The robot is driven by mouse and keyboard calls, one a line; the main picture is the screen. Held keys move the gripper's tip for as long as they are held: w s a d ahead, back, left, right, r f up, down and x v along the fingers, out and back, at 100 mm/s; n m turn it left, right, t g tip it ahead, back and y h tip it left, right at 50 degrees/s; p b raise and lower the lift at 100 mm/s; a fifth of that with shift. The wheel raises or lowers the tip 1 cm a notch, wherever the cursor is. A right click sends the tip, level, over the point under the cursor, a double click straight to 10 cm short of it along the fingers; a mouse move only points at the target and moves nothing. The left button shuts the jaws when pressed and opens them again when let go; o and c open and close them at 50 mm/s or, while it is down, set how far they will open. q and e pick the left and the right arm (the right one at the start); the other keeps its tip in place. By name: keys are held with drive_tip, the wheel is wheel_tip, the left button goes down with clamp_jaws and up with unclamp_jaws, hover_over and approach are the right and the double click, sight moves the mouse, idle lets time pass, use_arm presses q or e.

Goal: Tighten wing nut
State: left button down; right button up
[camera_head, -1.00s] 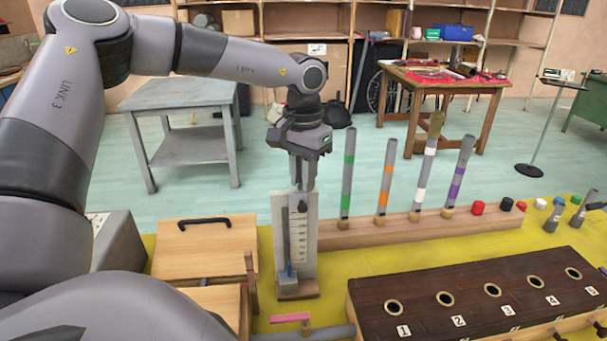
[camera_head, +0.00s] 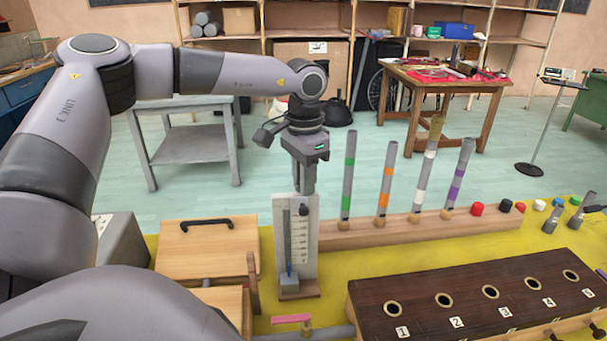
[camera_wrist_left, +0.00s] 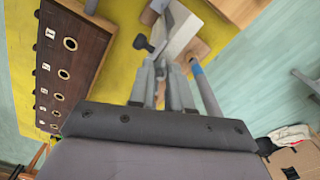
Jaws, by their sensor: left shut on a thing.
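An upright board with a printed scale (camera_head: 304,248) stands on a small wooden base, with a grey block (camera_head: 288,282) low in its left part. The dark wing nut (camera_head: 304,209) is at the top right of the board. My left gripper (camera_head: 304,192) points down just above it, its fingers close together and shut on the wing nut. In the left wrist view the fingers (camera_wrist_left: 166,68) nearly meet. The exact contact is partly hidden. My right gripper is not seen.
A wooden rack (camera_head: 420,233) with several banded tubes stands right of the board. A dark box with numbered holes (camera_head: 470,300) is at the front right. A wooden box with a black handle (camera_head: 207,248) is close on the left. Yellow surface (camera_head: 345,285) is bare between them.

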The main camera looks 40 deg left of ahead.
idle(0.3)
use_arm(q)
drive_tip(key=c, duration=1)
unclamp_jaws()
